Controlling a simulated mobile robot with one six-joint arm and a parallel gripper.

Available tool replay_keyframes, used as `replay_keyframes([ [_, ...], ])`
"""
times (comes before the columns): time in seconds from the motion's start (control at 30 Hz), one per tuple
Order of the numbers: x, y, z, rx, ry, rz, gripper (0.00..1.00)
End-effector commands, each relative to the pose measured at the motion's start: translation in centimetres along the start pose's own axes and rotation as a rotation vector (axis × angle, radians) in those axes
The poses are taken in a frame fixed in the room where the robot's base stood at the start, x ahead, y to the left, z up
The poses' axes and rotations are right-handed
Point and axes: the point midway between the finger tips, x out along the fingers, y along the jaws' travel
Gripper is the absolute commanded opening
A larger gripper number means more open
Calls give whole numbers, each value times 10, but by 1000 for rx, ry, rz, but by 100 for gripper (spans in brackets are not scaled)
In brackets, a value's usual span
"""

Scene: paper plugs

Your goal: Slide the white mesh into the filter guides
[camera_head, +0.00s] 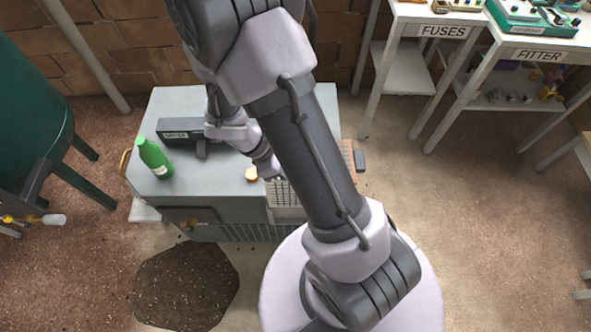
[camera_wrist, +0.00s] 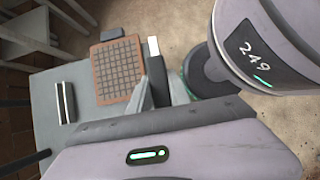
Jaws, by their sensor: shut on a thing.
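The white mesh (camera_head: 285,197) is a pale gridded panel by the front edge of the grey cabinet, partly hidden behind my arm. My gripper (camera_head: 272,174) is shut on it from above, its fingertips mostly hidden in the head view. In the wrist view my gripper (camera_wrist: 161,98) shows two grey fingers closed about a narrow dark piece. A white end (camera_wrist: 153,47) sticks out beyond them, seen nearly edge-on. A brown-framed mesh (camera_wrist: 118,70) lies on the cabinet top, left of the fingers. I cannot make out the filter guides.
The grey cabinet (camera_head: 225,185) carries a green bottle (camera_head: 154,158), a dark labelled box (camera_head: 180,130) and a small yellowish round thing (camera_head: 251,174). A dark grille (camera_head: 235,232) is on its front. A dark patch (camera_head: 187,285) covers floor at front left. Shelves (camera_head: 440,32) stand at back right.

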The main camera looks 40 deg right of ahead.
Motion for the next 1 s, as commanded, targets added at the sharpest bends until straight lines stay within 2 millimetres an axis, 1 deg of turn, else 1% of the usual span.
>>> replay_keyframes([
  [1.0, 19, 0, -12, 0, 0, 0, 0],
])
